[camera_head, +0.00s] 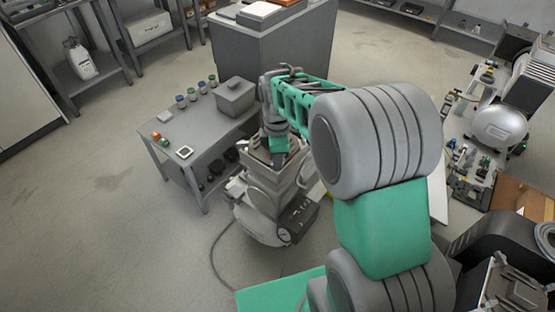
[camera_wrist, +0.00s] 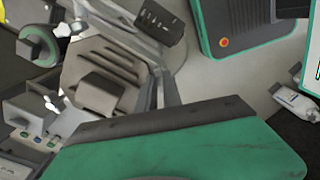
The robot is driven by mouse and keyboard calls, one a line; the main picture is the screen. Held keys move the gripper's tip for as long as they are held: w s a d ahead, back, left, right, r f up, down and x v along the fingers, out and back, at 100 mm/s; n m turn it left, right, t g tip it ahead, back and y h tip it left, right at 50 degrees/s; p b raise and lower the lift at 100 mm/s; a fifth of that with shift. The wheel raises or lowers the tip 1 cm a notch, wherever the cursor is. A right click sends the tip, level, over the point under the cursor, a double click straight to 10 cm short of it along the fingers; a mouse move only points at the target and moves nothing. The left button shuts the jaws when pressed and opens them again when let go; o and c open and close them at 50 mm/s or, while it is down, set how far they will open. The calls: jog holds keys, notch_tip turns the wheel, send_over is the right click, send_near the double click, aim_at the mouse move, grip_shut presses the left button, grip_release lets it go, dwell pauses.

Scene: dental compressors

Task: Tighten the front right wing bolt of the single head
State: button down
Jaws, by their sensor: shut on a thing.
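The single-head compressor (camera_head: 262,215) stands on the floor in the middle of the head view, a pale grey unit with a dark control box (camera_head: 298,220) on its front. In the wrist view its grey ribbed head (camera_wrist: 105,85) lies left of my fingers. My gripper (camera_wrist: 163,92) reaches down onto the edge of this head, its two narrow grey fingers close together. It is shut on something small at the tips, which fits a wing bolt. The bolt is hidden by the fingers, and I cannot tell which corner bolt it is. In the head view my arm covers part of the head.
A grey low table (camera_head: 205,125) with small jars and a lidded grey box (camera_head: 236,97) stands close behind and left of the compressor. A large grey cabinet (camera_head: 270,50) is behind. Other equipment crowds the right. The floor at left is free, except for a cable (camera_head: 213,258).

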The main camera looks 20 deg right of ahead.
jog(key=shift+m, duration=0.3)
jog(key=m+p, duration=0.1)
jog(key=m, duration=0.3)
jog(key=shift+r+p, duration=0.1)
jog(key=shift+p, duration=0.25)
jog(key=m+p, duration=0.1)
jog(key=m, duration=0.3)
jog(key=shift+m, duration=0.4)
jog(key=m+p, duration=0.1)
jog(key=m, duration=0.3)
jog(key=shift+m, duration=2.2)
jog(key=c, duration=1.5)
grip_release()
